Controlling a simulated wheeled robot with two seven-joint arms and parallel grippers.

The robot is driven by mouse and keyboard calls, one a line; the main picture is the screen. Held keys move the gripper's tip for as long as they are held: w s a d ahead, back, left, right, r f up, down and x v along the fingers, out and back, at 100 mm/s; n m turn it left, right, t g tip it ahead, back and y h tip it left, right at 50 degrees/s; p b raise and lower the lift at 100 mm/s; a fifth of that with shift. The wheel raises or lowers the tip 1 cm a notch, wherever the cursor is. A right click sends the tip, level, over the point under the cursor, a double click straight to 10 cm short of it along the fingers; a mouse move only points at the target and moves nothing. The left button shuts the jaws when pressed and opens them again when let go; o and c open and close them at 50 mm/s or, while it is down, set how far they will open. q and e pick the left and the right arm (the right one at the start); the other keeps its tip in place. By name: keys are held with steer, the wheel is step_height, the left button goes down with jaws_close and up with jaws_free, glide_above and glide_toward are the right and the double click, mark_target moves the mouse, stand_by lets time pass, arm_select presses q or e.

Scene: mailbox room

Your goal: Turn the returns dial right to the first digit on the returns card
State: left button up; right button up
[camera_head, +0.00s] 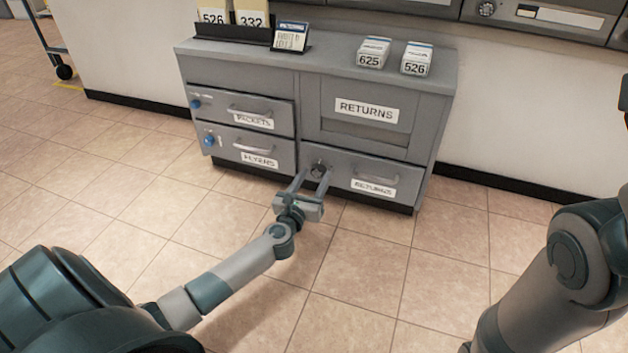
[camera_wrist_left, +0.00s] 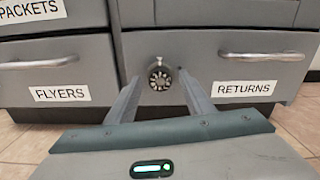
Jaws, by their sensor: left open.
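The returns dial (camera_head: 318,170) is a round dark knob on the left part of the lower drawer front labelled RETURNS. In the left wrist view the dial (camera_wrist_left: 160,76) shows a black face with small white marks, too small to read. My left gripper (camera_head: 312,178) is open, with its fingers pointing at the drawer. In the left wrist view its fingertips lie left and right of the dial, and I cannot tell whether they touch it. A small card (camera_head: 291,37) with a blue top edge stands on the cabinet top; its writing is unreadable. My right gripper is out of view.
The returns drawer handle (camera_head: 376,179) is right of the dial. Drawers labelled PACKETS (camera_head: 253,120) and FLYERS (camera_head: 259,159) are on the left. The tiled floor in front is clear.

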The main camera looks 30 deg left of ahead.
arm_select(q)
steer(key=c, duration=1.1)
steer(key=shift+o, duration=0.3)
steer(key=shift+p, duration=0.3)
